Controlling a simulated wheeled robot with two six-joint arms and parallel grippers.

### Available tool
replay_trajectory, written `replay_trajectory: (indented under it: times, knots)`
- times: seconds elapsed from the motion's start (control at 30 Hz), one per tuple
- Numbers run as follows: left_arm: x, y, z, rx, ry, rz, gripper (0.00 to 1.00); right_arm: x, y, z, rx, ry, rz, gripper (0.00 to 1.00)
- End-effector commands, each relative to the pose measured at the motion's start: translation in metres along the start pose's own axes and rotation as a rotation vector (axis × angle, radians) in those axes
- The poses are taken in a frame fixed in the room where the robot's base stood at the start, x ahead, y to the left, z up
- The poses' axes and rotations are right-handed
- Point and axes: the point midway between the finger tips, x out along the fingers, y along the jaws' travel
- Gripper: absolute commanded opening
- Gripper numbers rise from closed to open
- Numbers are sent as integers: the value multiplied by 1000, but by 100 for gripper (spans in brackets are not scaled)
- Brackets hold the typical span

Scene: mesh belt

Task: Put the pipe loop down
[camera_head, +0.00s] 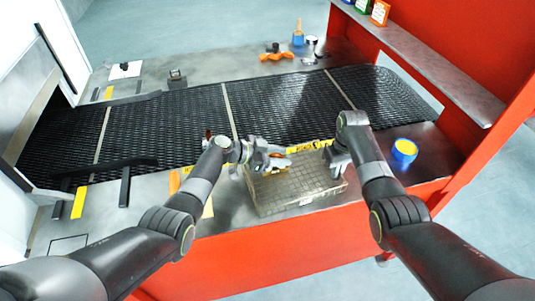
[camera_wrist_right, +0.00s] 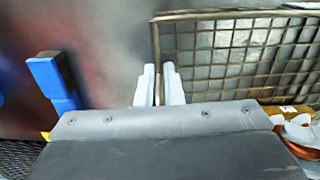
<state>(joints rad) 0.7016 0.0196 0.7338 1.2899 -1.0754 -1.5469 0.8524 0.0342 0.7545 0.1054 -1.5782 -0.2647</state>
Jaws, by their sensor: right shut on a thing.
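An orange piece (camera_head: 279,155), seemingly the pipe loop, shows beside my left gripper (camera_head: 266,160) at the back left of the wire basket (camera_head: 300,190). Its outline is mostly hidden. A curved orange piece (camera_wrist_right: 298,146) also shows at the lower right of the right wrist view, next to pale parts. I cannot tell whether my left fingers hold it. My right gripper (camera_wrist_right: 159,88) is shut on the end wall of the wire basket (camera_wrist_right: 230,28), with a brownish bar between its fingers. In the head view my right gripper (camera_head: 338,162) is at the basket's right end.
The black mesh belt (camera_head: 165,125) runs behind the basket. A yellow marked strip (camera_head: 308,146) lies along the basket's back edge. A blue and yellow round item (camera_head: 404,150) stands to the right. An orange part (camera_head: 276,52) and a blue bottle (camera_head: 298,38) are on the far ledge.

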Motion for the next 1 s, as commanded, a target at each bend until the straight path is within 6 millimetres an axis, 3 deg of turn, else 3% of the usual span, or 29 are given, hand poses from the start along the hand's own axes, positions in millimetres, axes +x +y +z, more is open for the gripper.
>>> replay_trajectory:
  times: [0.27,0.7,1.0]
  knots:
    - [-31,0,1,1,0,-2,36,0,0,0,0,0,0,0]
    - [-107,-1,1,1,-2,-3,36,0,0,0,0,0,0,0]
    - [-120,0,0,0,0,0,36,-1,0,0,0,1,0,0]
